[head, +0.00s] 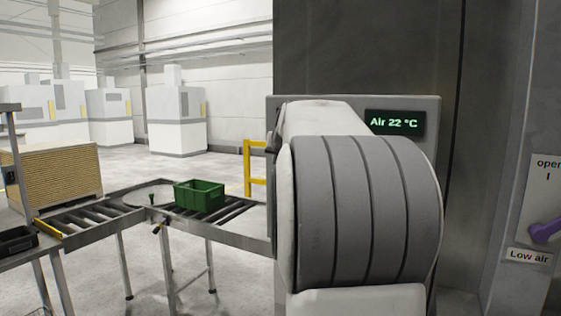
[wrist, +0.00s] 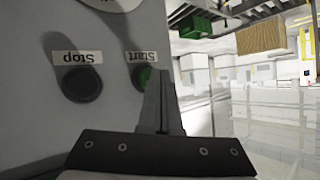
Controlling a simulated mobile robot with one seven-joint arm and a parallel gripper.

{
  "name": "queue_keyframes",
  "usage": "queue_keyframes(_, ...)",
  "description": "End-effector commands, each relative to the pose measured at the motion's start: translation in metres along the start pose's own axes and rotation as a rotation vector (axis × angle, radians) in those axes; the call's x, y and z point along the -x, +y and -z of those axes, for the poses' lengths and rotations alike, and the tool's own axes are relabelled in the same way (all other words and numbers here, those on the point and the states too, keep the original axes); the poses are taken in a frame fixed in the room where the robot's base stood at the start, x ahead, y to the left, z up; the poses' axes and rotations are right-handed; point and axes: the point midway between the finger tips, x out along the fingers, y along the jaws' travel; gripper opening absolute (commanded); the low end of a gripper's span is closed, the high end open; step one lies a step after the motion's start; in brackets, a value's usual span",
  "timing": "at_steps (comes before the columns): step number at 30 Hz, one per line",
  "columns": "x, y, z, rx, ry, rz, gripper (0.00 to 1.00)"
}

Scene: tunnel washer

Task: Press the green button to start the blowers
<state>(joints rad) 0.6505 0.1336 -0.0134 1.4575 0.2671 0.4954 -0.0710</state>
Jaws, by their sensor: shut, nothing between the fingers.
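The wrist view is upside down. In it, the green button (wrist: 141,77) sits on a grey panel under the label "Start" (wrist: 145,57). My gripper (wrist: 157,72) is shut and empty, its fingertips just right of the green button and overlapping its edge. I cannot tell whether they touch the button or panel. A dark button (wrist: 82,86) labelled "Stop" (wrist: 78,58) is to the left. In the head view my own arm covers the panel's middle, hiding both buttons and my gripper. The panel's display (head: 394,122) reads "Air 22 °C".
A roller conveyor (head: 240,232) with a green crate (head: 199,196) stands left of my arm. A yellow rail (head: 247,170) is behind it. At the right edge are a purple lever (head: 545,230) and a "Low air" label (head: 529,257). Floor further back is open.

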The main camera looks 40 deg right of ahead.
Motion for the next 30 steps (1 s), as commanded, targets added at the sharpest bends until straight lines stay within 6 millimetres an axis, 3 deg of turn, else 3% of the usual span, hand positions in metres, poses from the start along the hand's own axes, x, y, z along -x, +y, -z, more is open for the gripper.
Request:
queue_keyframes(19,-0.003,0.003,0.003,0.000,0.002,-0.001,0.00)
queue_keyframes(30,0.008,-0.006,-0.007,0.001,0.002,0.000,0.00)
